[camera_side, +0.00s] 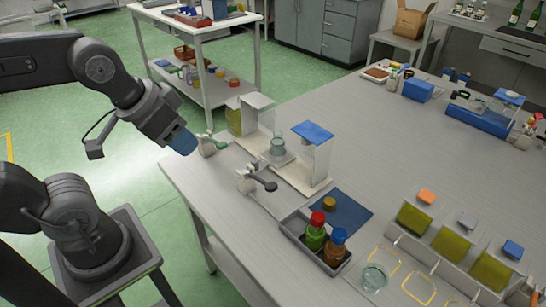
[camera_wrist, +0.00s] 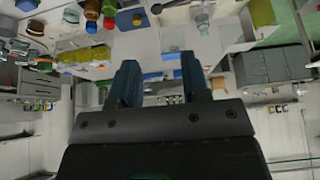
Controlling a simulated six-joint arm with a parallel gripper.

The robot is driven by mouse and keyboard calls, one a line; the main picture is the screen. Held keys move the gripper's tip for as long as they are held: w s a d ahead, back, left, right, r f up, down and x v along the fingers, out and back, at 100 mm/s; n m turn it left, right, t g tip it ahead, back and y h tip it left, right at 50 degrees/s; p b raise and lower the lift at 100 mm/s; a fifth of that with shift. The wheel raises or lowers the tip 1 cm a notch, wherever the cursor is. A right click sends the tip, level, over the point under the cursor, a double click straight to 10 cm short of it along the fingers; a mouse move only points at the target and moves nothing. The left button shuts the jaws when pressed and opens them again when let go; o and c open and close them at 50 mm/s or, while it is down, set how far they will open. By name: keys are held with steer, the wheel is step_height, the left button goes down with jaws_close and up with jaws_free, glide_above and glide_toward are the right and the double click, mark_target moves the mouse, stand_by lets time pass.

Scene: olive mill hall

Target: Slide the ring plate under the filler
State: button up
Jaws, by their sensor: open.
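My gripper (camera_side: 183,140) hangs off the left edge of the work table, its blue fingers apart and empty. Both fingers show in the wrist view (camera_wrist: 158,82) with a clear gap between them. Right of it stands a station on a pale base plate (camera_side: 297,178), with white uprights and a blue top (camera_side: 312,132), perhaps the filler. A clear glass (camera_side: 278,147) stands between the uprights; it seems to show in the wrist view (camera_wrist: 202,20). Two small lever fixtures, one green-handled (camera_side: 213,142) and one dark-handled (camera_side: 258,180), stand at the station's near side. I cannot tell which part is the ring plate.
A grey tray (camera_side: 302,243) holds red- and blue-capped bottles beside a navy mat (camera_side: 342,212). Another glass (camera_side: 375,277) stands among yellow outlines at the front. A rack with olive-coloured panels (camera_side: 452,247) lies right.

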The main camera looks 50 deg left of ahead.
steer(key=shift+o, duration=0.3)
steer(key=shift+o, duration=0.6)
steer(key=shift+w+r, duration=0.1)
steer(key=shift+w, duration=0.1)
steer(key=n+g, duration=0.2)
steer(key=g, duration=0.4)
glide_above(254, 160)
step_height(254, 160, down, 17)
step_height(254, 160, down, 13)
steer(key=shift+d, duration=0.15)
steer(key=shift+c, duration=0.3)
jaws_close()
